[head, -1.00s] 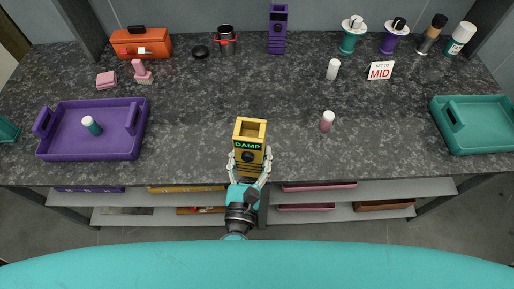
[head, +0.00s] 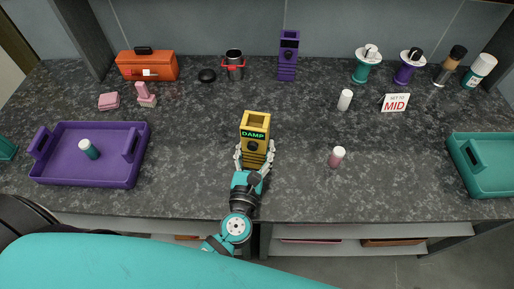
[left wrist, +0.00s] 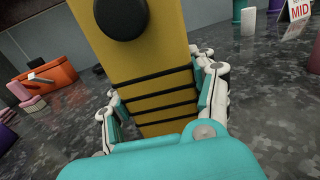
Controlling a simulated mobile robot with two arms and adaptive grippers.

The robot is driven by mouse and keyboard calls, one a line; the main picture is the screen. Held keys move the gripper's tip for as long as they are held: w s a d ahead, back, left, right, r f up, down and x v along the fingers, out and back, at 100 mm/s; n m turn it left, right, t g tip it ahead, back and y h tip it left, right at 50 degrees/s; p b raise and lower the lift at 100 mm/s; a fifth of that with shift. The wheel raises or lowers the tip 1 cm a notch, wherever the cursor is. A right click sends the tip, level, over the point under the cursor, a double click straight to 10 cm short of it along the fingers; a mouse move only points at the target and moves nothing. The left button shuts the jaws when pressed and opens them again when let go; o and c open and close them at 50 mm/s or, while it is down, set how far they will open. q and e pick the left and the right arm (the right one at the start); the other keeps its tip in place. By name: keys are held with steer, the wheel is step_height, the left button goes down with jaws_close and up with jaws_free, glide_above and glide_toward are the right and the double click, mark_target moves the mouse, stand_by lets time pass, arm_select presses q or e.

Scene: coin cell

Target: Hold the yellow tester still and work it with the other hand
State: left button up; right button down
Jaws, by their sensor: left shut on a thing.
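The yellow tester (head: 255,125) stands upright near the front middle of the counter, its small screen reading "DAMP" above a dark round knob. It fills the middle of the left wrist view (left wrist: 160,85), where its black ridges and knob show close up. My left gripper (head: 254,161) is shut on the tester's lower part, with a finger on each side. The fingers also show on both sides of it in the left wrist view (left wrist: 160,105). My right gripper is not in view.
A white-capped pink bottle (head: 337,157) stands right of the tester, and a white bottle (head: 345,100) stands behind it. A purple tray (head: 90,180) with a teal bottle (head: 89,149) is at left; a teal tray (head: 490,185) is at right. A "MID" sign (head: 395,103) and purple tester (head: 288,55) stand farther back.

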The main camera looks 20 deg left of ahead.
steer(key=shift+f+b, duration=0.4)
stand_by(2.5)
